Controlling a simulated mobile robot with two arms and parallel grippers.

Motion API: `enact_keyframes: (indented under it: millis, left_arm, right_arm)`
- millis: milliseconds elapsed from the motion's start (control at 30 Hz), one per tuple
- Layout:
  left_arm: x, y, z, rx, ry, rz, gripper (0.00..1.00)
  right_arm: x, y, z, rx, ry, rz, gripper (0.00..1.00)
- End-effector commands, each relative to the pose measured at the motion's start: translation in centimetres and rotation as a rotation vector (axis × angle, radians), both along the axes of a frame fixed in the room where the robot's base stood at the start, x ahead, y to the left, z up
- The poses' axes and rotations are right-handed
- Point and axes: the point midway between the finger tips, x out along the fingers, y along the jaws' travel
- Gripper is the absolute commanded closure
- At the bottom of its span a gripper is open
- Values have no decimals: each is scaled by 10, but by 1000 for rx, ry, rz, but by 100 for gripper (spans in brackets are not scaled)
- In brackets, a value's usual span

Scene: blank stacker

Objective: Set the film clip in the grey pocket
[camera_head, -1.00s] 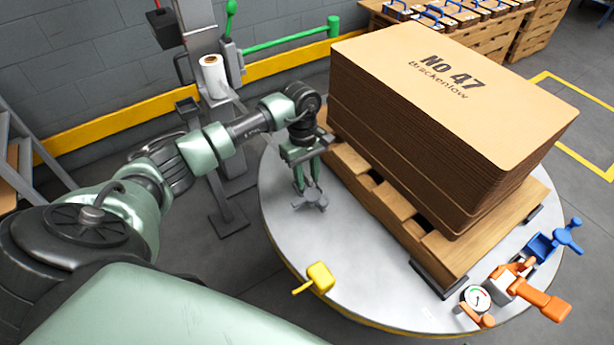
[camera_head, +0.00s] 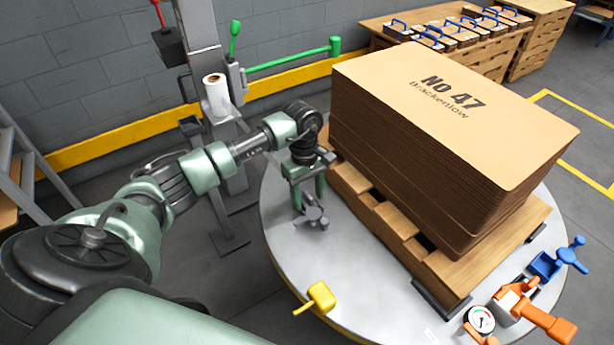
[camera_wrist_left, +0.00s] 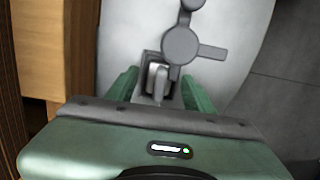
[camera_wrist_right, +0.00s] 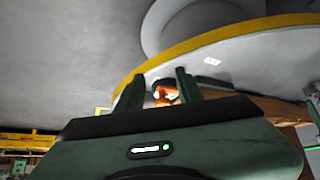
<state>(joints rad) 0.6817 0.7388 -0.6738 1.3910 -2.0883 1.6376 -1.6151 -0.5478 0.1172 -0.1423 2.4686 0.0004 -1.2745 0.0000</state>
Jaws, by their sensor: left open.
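A grey fitting (camera_head: 313,219) with a round hub and short arms stands on the round table, left of the pallet. The left wrist view shows its hub (camera_wrist_left: 181,46), beside a darker box-like part with a pale grey piece (camera_wrist_left: 157,80) in it. I cannot tell which part is the film clip and which the pocket. My left gripper (camera_head: 309,198) is open, pointing down at it; its fingers (camera_wrist_left: 160,90) stand apart on either side of the pale piece. My right gripper (camera_wrist_right: 159,90) shows only in its wrist view, fingers apart, with an orange thing (camera_wrist_right: 165,92) beyond them.
A tall cardboard stack (camera_head: 455,115) on a wooden pallet (camera_head: 480,265) stands right of my left gripper. A yellow mallet-shaped part (camera_head: 321,296), a gauge (camera_head: 481,319), an orange clamp (camera_head: 520,305) and a blue one (camera_head: 556,258) sit near the table's front and right edges.

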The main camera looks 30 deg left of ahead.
Motion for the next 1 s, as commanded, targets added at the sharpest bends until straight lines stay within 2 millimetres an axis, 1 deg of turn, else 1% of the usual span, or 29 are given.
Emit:
enact_keyframes:
  millis: [33,167,233,367,500,600,767,1000]
  left_arm:
    - [1,1,9,1,-3,-1,48]
    - [3,4,35,1,-5,0,48]
    - [3,6,50,2,-4,0,48]
    - [5,9,79,2,-4,0,48]
    - [5,11,102,1,-3,0,48]
    - [6,12,113,0,-2,-1,48]
    - [5,13,119,0,1,-1,48]
    - [6,13,120,0,0,0,48]
  right_arm:
    - [-8,-3,-2,-8,38,-4,64]
    - [-33,-11,-10,-33,155,-13,64]
    - [-49,-16,-15,-47,226,-19,64]
    - [-74,-22,-18,-68,332,-27,64]
    - [-72,-22,-13,-66,323,-27,64]
    - [-71,-21,-12,-66,322,-26,64]
    - [-71,-21,-11,-66,321,-26,64]
    - [-71,-21,-11,-66,321,-26,64]
